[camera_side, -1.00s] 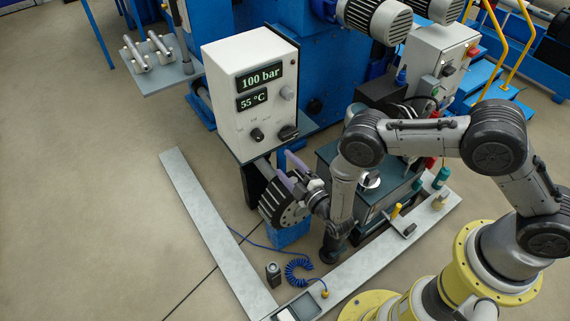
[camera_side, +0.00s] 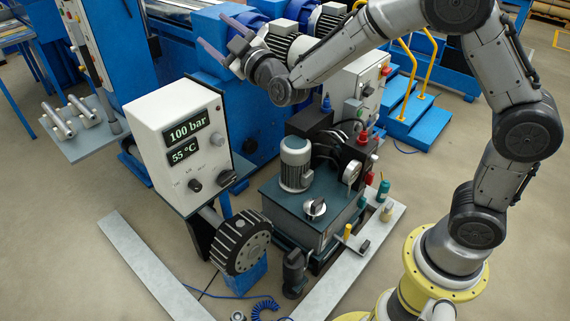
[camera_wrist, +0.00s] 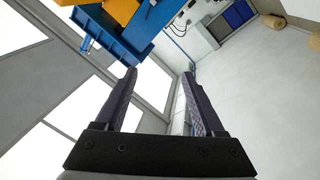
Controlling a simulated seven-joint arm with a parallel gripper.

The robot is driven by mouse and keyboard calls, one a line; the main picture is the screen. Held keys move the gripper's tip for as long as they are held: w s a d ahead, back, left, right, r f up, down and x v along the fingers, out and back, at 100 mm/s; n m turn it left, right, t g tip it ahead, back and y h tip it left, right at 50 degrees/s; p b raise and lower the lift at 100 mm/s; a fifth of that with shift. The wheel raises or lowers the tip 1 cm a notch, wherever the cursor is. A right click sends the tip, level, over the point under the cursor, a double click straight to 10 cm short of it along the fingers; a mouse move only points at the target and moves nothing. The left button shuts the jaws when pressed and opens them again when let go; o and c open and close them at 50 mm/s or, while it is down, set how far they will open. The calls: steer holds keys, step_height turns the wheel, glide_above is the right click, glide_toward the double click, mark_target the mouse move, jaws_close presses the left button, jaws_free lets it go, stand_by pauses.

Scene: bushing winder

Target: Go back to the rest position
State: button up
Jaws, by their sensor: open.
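My gripper (camera_side: 219,38) is raised high in the side view, in front of the blue machine and above the white control box. Its purple-grey fingers are spread and point to the left. In the wrist view my gripper (camera_wrist: 160,85) shows two fingers wide apart with nothing between them.
The white control box (camera_side: 180,148) reads 100 bar and 55 °C. A dark hydraulic unit (camera_side: 318,220) with a grey motor (camera_side: 296,163) stands right of it. Blue machinery (camera_side: 187,75) lies behind my gripper. Pale floor rails (camera_side: 147,262) run in front.

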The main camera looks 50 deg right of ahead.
steer(key=s+d+r+m+g+y, duration=0.15)
steer(key=s+r, duration=0.25)
steer(key=s, duration=0.5)
steer(key=s+d+r+g+y, duration=0.15)
steer(key=s+r, duration=0.25)
steer(key=s, duration=0.4)
steer(key=s+d+f+m+g, duration=0.1)
steer(key=s+f+m+g, duration=0.1)
steer(key=s+f+g, duration=0.3)
steer(key=s+d+f+m+g, duration=0.1)
steer(key=s+f+g, duration=0.5)
steer(key=s+f, duration=0.7)
steer(key=s+m, duration=0.1)
steer(key=s, duration=0.5)
steer(key=shift+f+m+g+h, duration=0.2)
steer(key=shift+m+g+h, duration=0.1)
steer(key=shift+m+h, duration=0.1)
